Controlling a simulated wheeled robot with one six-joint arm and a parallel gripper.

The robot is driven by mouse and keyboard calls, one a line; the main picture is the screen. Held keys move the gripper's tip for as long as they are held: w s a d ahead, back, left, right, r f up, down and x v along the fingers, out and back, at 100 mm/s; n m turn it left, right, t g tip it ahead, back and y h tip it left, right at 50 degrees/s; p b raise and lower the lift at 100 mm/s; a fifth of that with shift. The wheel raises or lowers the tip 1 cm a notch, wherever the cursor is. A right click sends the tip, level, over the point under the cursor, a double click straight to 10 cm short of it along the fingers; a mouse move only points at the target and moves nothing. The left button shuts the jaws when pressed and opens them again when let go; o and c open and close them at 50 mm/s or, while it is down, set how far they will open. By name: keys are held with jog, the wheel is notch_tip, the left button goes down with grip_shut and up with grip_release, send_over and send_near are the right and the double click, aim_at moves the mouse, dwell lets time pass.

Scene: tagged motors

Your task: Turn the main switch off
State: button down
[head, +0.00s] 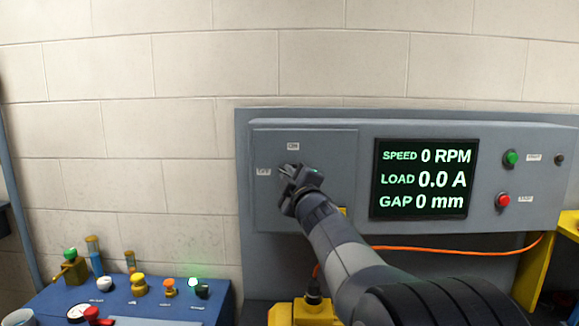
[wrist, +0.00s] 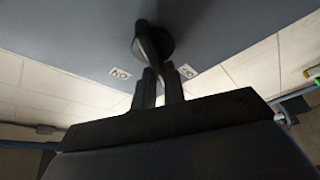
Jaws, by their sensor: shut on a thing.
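The main switch (wrist: 166,42) shows in the wrist view as a dark round knob with a flat handle on the grey panel. My gripper (wrist: 160,82) is shut on this handle, one finger on each side. The handle leans slightly, its near end between the ON label (wrist: 120,73) and the OFF label (wrist: 187,71); its exact setting is hard to tell. In the head view my gripper (head: 296,176) is at the panel's left part and hides most of the switch. There the ON label (head: 293,146) is above and the OFF label (head: 263,171) to the left.
The grey panel (head: 340,132) carries a screen (head: 424,178) reading 0 RPM, 0.0 A and 0 mm. Right of it are a green button (head: 511,158) and a red button (head: 503,201). A blue bench (head: 60,298) with small parts and a lit green lamp (head: 193,282) stands lower left.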

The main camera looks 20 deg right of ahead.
jog(key=n+g+p, duration=0.1)
jog(key=n+p, duration=0.2)
jog(key=shift+y, duration=0.3)
jog(key=shift+f+n+g+p, duration=0.2)
jog(key=shift+n+g+p, duration=0.3)
jog(key=shift+n+p, duration=0.6)
jog(key=shift+f+n, duration=0.1)
jog(key=shift+n, duration=0.2)
jog(key=c, duration=1.5)
grip_release()
jog(key=s+b, duration=0.1)
jog(key=s, duration=0.9)
jog(key=shift+s+a, duration=0.1)
jog(key=shift+s, duration=0.3)
